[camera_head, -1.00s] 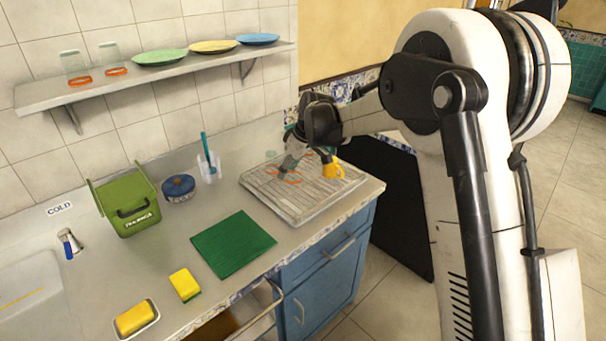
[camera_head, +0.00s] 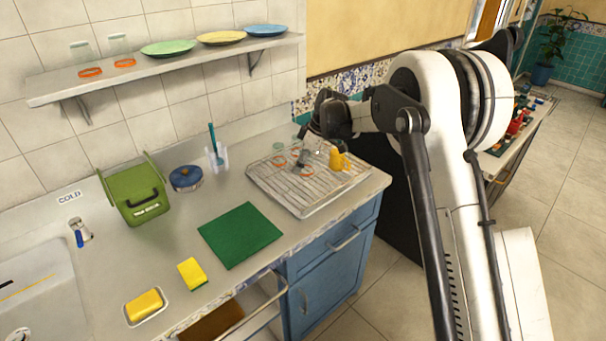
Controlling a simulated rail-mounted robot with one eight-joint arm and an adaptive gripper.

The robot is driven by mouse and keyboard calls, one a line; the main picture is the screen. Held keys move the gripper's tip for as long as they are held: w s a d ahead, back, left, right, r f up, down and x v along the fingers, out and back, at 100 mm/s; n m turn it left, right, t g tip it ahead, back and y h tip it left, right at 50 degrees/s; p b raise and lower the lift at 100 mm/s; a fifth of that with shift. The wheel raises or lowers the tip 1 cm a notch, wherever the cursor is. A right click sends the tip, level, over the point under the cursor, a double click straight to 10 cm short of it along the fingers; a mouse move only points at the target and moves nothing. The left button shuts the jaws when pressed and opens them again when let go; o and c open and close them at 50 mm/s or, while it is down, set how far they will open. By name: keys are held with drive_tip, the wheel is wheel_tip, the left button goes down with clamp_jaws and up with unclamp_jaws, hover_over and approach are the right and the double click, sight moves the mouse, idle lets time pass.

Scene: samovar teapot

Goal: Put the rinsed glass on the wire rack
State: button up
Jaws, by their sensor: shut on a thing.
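The wire rack (camera_head: 277,196) is a pale tray with thin wires at the right end of the counter. My gripper (camera_head: 304,161) is over the rack, tilted down, and shut on a clear glass with an orange band (camera_head: 307,171). The held glass is small and partly hidden by the fingers; I cannot tell whether it touches the wires. Other clear glasses with orange bands (camera_head: 279,160) are on the rack just left of and behind my gripper. A yellow mug (camera_head: 338,160) is on the rack, close to the right of my gripper.
A green mat (camera_head: 240,235) lies in front of the rack. A clear holder with a teal brush (camera_head: 214,157), a blue pot (camera_head: 186,178) and a green bin (camera_head: 137,195) stand to the left. A wall shelf (camera_head: 190,62) holds plates and two glasses.

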sight(299, 182)
drive_tip(key=shift+w+d+f, duration=0.15)
drive_tip(key=shift+d+f, duration=0.2)
drive_tip(key=shift+d, duration=0.15)
drive_tip(key=shift+f, duration=1.95)
drive_tip(key=shift+f, duration=0.1)
drive_tip(key=o, duration=1.1)
drive_tip(key=v, duration=1.2)
